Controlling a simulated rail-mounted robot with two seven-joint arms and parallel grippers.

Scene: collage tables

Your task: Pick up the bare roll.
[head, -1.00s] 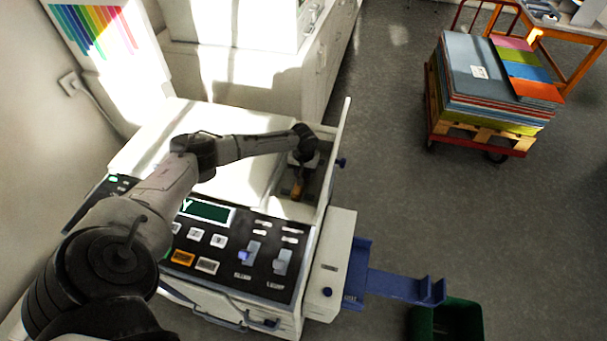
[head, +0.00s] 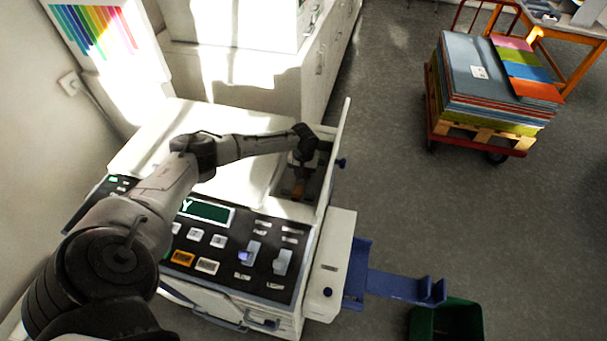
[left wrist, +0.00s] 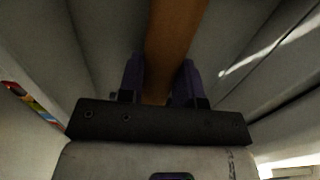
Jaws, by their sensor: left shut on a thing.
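The bare roll (left wrist: 174,40) is a plain brown cylinder in the left wrist view, running from the top edge down between my fingers. In the head view only a small brown part of it (head: 298,191) shows, inside the narrow bay at the right side of the white machine. My left gripper (left wrist: 161,82) is shut on the roll, with one dark finger on each side. In the head view the gripper (head: 300,178) points down into the bay. The roll's far end is hidden. My right gripper is in neither view.
The white machine (head: 325,262) has a dark control panel (head: 225,240) in front of the bay. An upright pale panel (head: 338,150) borders the bay on the right. A blue bracket (head: 400,285) juts out above a green bin (head: 447,325). Open floor lies to the right.

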